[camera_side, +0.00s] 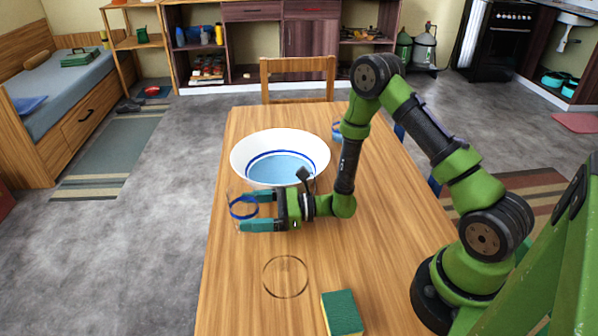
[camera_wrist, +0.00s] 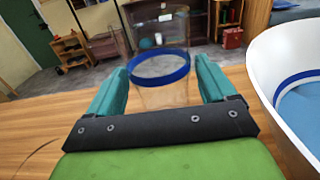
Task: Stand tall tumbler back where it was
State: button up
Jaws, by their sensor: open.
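The tall tumbler (camera_side: 243,207) is clear glass with a blue band and appears upright near the table's left edge. In the wrist view the tumbler (camera_wrist: 161,85) stands between the two teal fingers, with a gap showing on each side. My gripper (camera_side: 242,211) is open around it, pointing left in the side view; the gripper (camera_wrist: 161,76) also shows in the wrist view. The glass's base is hidden in the wrist view. A thin dark ring (camera_side: 285,298) lies on the wooden table, nearer the side camera than my gripper.
A large white bowl (camera_side: 245,152) with a blue inside stands just behind my gripper; it also fills the right of the wrist view (camera_wrist: 262,60). A blue-banded item (camera_side: 337,131) is partly hidden behind my arm. A green and yellow sponge (camera_side: 343,312) lies at the near edge.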

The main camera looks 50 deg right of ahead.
jog(key=v, duration=0.7)
jog(key=shift+s+d, duration=0.3)
jog(key=shift+d, duration=0.05)
jog(key=shift+s+d+r, duration=0.1)
jog(key=shift+s+d, duration=0.05)
jog(key=shift+s, duration=0.05)
jog(key=s+a+r+n+g+h, duration=0.1)
jog(key=s+a+r+n+g, duration=0.6)
jog(key=s+r+n+g, duration=0.7)
jog(key=d+r+n+t+h, duration=0.7)
jog(key=d+n+t+h, duration=0.1)
jog(key=n+h, duration=0.1)
jog(key=shift+s+r+h, duration=0.2)
jog(key=shift+r+h, duration=0.2)
